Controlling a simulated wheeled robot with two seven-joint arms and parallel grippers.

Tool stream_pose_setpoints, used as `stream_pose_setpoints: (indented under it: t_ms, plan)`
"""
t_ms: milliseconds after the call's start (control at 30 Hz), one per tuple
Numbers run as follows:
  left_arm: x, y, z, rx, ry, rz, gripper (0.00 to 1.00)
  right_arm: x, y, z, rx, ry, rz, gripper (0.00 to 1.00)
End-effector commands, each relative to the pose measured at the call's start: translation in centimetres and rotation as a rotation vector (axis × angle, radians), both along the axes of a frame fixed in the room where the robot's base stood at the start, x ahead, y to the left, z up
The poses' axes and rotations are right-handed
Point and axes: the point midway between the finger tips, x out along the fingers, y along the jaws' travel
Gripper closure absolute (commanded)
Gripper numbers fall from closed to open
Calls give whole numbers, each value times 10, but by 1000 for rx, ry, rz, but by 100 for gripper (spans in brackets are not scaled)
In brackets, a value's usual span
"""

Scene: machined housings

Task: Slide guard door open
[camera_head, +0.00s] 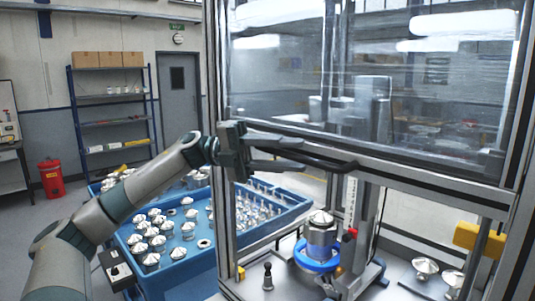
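The guard door (430,95) is a clear panel in a metal frame, across the upper front of the machine. A dark bar handle (335,160) runs along its lower rail. Below that rail the machine front is open to view. My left gripper (303,154) comes in from the left, at the left end of the handle. Its two dark fingers are spread, one above and one below the handle's left part. I cannot tell whether they touch it. My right gripper is not in view.
Inside the machine, a metal housing sits over a blue ring (318,256) on a fixture. Metal posts (218,110) frame the opening. A blue tray (178,270) with several metal parts stands at left. A yellow block (478,238) is at right; loose parts lie below it.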

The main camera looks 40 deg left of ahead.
Motion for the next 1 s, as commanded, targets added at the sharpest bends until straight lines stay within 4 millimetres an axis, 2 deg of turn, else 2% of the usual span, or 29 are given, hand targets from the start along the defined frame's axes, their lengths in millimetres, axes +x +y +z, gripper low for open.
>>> stream_pose_setpoints:
  t_ms: [167, 367, 567, 700, 1000]
  plan:
    - [-2, 7, -4, 1, 0, 1, 69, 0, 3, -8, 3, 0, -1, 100]
    - [-9, 27, -8, 0, 0, 3, 69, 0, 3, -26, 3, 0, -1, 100]
    - [-20, 57, -11, -1, 0, 4, 69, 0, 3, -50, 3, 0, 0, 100]
    - [-31, 85, -13, -1, -1, 4, 69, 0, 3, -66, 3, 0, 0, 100]
    - [-51, 138, -13, -1, -1, 4, 69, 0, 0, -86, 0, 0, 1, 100]
